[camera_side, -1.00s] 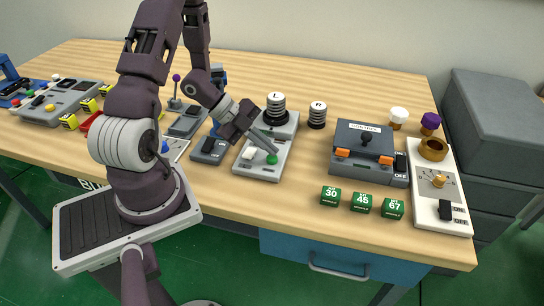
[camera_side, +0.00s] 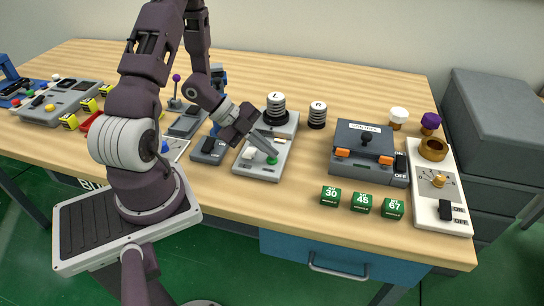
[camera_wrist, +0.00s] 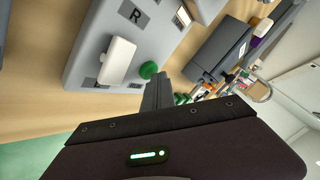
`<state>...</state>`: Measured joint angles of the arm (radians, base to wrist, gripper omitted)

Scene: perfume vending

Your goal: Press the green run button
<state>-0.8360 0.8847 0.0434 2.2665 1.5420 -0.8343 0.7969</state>
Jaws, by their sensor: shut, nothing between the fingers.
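The green run button (camera_side: 272,160) is a small round knob at the front right of a grey panel (camera_side: 262,172). In the wrist view the green button (camera_wrist: 148,70) shows just beyond my fingertips, on the grey panel (camera_wrist: 92,45). My gripper (camera_side: 273,151) is shut and empty, pointing down at the button from the upper left. In the wrist view my gripper (camera_wrist: 158,76) has its tips right beside the button. I cannot tell whether they touch it. The tips partly cover the button in the side view. A white switch (camera_wrist: 117,60) sits beside it.
A dark grey box (camera_side: 364,145) is farther right. Green blocks (camera_side: 361,203) lie in front of it. A dark switch box (camera_side: 208,149) is left.

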